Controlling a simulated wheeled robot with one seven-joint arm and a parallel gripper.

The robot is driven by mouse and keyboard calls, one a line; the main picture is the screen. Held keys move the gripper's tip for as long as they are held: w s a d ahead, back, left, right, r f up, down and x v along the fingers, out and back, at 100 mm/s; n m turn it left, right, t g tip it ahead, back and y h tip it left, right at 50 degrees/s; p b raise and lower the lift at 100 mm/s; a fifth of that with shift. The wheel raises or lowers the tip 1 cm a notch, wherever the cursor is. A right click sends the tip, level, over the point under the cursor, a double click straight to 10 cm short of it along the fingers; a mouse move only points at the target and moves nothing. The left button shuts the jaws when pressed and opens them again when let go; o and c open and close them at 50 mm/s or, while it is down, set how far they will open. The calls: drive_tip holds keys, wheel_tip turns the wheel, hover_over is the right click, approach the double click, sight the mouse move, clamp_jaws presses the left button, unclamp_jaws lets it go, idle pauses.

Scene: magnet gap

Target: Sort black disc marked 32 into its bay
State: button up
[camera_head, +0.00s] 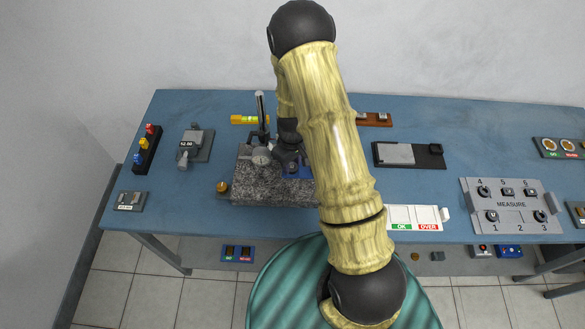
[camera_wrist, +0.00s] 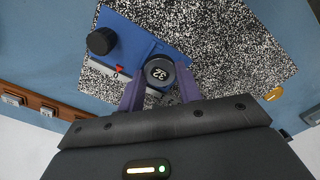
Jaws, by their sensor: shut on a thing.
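The black disc marked 32 (camera_wrist: 159,73) shows in the wrist view at the near end of a blue fixture (camera_wrist: 143,42). My gripper (camera_wrist: 161,82) is shut on the disc, with one purple finger on each side of it. In the head view my gripper (camera_head: 291,155) is over the grey granite block (camera_head: 270,190), by the dial gauge stand (camera_head: 261,110). I cannot tell whether the disc touches the fixture. A two-bay tray marked OK (camera_head: 400,214) and OVER (camera_head: 428,214) lies at the table's front edge; its bays look empty.
A black knob (camera_wrist: 102,41) stands on the fixture beside the disc. The dial gauge stand rises close to my gripper. A brass knob (camera_head: 222,187) is left of the granite. A MEASURE rack (camera_head: 511,205) with several discs is at right. My arm hides part of the table.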

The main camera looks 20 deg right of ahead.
drive_tip(key=shift+r+p, duration=1.6)
drive_tip(key=shift+r, duration=0.9)
drive_tip(key=shift+f, duration=0.2)
